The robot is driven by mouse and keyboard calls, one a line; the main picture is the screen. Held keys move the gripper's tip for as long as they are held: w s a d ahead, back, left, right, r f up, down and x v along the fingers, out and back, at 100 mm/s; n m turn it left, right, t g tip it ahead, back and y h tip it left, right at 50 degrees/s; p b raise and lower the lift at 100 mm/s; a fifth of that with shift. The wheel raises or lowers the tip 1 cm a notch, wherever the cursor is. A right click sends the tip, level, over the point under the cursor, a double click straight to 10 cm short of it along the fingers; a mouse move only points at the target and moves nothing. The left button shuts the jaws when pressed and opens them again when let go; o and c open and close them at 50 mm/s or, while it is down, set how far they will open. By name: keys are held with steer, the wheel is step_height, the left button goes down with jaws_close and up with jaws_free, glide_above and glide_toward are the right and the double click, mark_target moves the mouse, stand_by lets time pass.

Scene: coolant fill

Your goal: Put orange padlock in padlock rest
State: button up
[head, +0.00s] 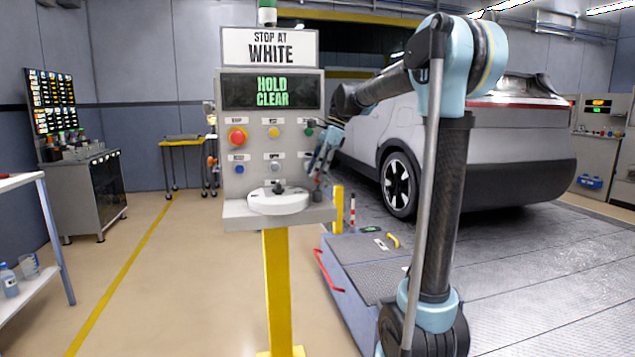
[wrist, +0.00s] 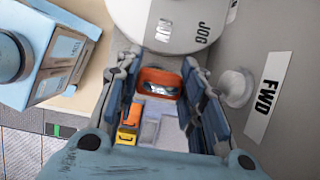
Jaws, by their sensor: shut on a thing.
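My gripper (head: 322,160) is at the right side of the control console in the head view. In the wrist view my gripper (wrist: 160,85) has its fingers on both sides of an orange piece with a dark middle, which looks like the orange padlock (wrist: 160,74). It is held between the fingertips. In the head view only a small reddish patch shows there, too small to make out. A padlock rest cannot be clearly picked out in either view.
The console (head: 232,210) carries buttons and a white dial (head: 278,203); the dial (wrist: 195,12) and a FWD label (wrist: 266,97) are close by in the wrist view. Small orange and yellow blocks (wrist: 127,136) show at the left finger. A car (head: 480,150) stands behind.

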steer(key=shift+f, duration=1.55)
steer(key=o, duration=0.8)
steer(key=shift+o, duration=0.2)
steer(key=v, duration=1.2)
steer(key=s+d+f+n+t+h, duration=0.1)
steer(key=s+d+f+n, duration=0.4)
steer(key=s+f, duration=0.6)
steer(key=s+d+f+n+t+h, duration=0.1)
steer(key=s+d+f+n, duration=0.4)
steer(key=s+f, duration=0.6)
steer(key=s+d+f+n+t+h, duration=0.1)
steer(key=s+d+f+n, duration=0.4)
steer(key=s+f, duration=0.6)
steer(key=shift+s+d+f+t+h, duration=0.15)
steer(key=shift+d+f+t+h, duration=0.15)
steer(key=shift+d+f+h, duration=0.65)
steer(key=shift+d+r+y, duration=0.1)
steer(key=shift+d+y, duration=0.05)
steer(key=shift+y, duration=0.1)
